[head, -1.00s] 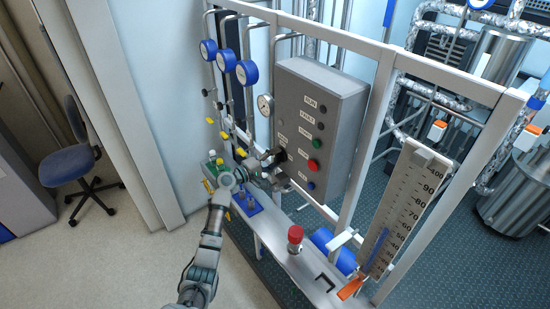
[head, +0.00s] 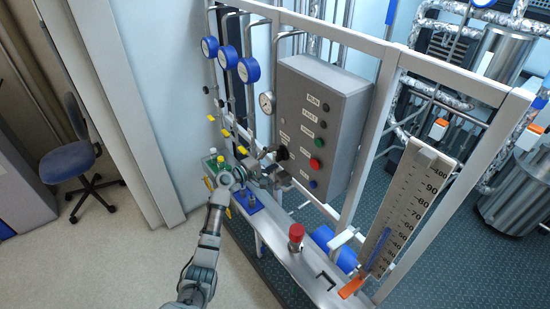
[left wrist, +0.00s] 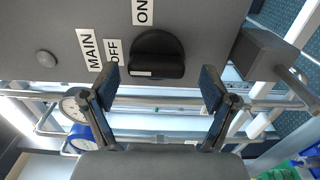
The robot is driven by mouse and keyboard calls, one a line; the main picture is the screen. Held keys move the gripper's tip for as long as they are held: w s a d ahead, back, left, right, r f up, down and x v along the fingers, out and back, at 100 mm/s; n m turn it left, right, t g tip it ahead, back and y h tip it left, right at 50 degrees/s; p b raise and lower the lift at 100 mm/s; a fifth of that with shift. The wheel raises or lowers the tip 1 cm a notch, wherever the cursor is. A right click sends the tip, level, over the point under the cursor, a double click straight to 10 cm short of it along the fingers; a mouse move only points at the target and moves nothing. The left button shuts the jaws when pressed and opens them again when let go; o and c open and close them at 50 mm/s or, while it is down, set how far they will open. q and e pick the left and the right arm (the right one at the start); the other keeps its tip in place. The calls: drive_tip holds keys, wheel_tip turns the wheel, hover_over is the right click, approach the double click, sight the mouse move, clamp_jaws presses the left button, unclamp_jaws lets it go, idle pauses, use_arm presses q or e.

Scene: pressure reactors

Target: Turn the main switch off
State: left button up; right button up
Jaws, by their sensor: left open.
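The main switch is a black rotary knob (left wrist: 158,52) on the grey control box, and it also shows in the head view (head: 281,154). In the left wrist view its grip bar lies horizontal, with a white mark at the left end, on the side of the OFF label (left wrist: 114,51). The ON label (left wrist: 142,12) is above the knob. My left gripper (left wrist: 160,88) is open, one finger on each side below the knob, with clear gaps to it. In the head view the left gripper (head: 278,170) is just below the switch. My right gripper is not in view.
The grey control box (head: 330,108) carries a red button (head: 315,164) and other coloured buttons near the switch. A pressure gauge (head: 267,102) and pipes stand left of it. A red-capped fitting (head: 296,233) sits on the metal ledge below. Frame bars surround the box.

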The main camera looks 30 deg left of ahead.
use_arm(q)
drive_tip(key=v, duration=1.1)
drive_tip(key=shift+s+f, duration=0.1)
